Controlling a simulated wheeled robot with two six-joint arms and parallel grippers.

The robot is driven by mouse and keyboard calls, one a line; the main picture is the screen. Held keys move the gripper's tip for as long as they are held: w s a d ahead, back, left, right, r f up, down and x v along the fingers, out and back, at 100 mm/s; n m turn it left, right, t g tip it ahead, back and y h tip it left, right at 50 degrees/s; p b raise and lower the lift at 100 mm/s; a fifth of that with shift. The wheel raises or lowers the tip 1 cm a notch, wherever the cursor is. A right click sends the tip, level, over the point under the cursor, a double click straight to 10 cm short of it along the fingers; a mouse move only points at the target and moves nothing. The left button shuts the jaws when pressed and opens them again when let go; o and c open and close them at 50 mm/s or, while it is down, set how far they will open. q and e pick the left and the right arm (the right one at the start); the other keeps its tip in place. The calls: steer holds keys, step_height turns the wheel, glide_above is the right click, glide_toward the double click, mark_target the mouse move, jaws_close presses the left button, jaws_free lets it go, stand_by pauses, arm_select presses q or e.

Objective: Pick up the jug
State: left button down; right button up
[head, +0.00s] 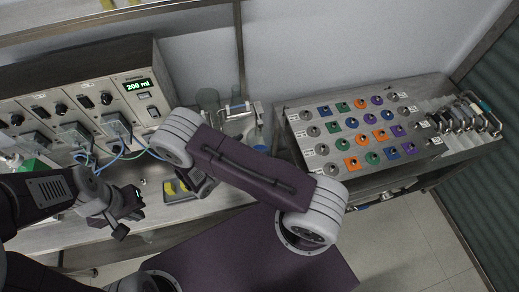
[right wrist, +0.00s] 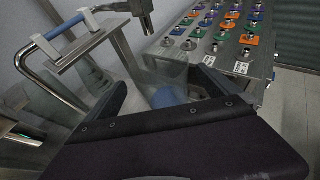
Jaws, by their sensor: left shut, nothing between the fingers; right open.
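What looks like the jug, a clear vessel with blue in it, shows in the right wrist view (right wrist: 165,97) between the open fingers of my right gripper (right wrist: 160,82). Its outline is faint, and I cannot tell whether a finger touches it. In the head view the likely jug (head: 261,143) stands beside my right arm's link, partly covered. My right gripper is mostly hidden under that link there. My left gripper (head: 132,211) is shut and empty, over the front of the bench at the left.
A metal stand with a blue bar (head: 238,108) stands close to the jug. A glass cylinder (head: 208,99) is behind my arm. A control box reading 200 ml (head: 137,86) is at the left. A panel of coloured fittings (head: 360,130) is at the right.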

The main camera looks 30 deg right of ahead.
steer(key=p+x, duration=0.1)
steer(key=x, duration=0.1)
steer(key=p+x, duration=0.1)
steer(key=x, duration=0.1)
steer(key=shift+w+d+r, duration=0.1)
steer(key=shift+w+d, duration=0.1)
steer(key=shift+d, duration=0.1)
steer(key=shift+d, duration=0.1)
steer(key=c, duration=1.9)
steer(key=shift+r, duration=0.1)
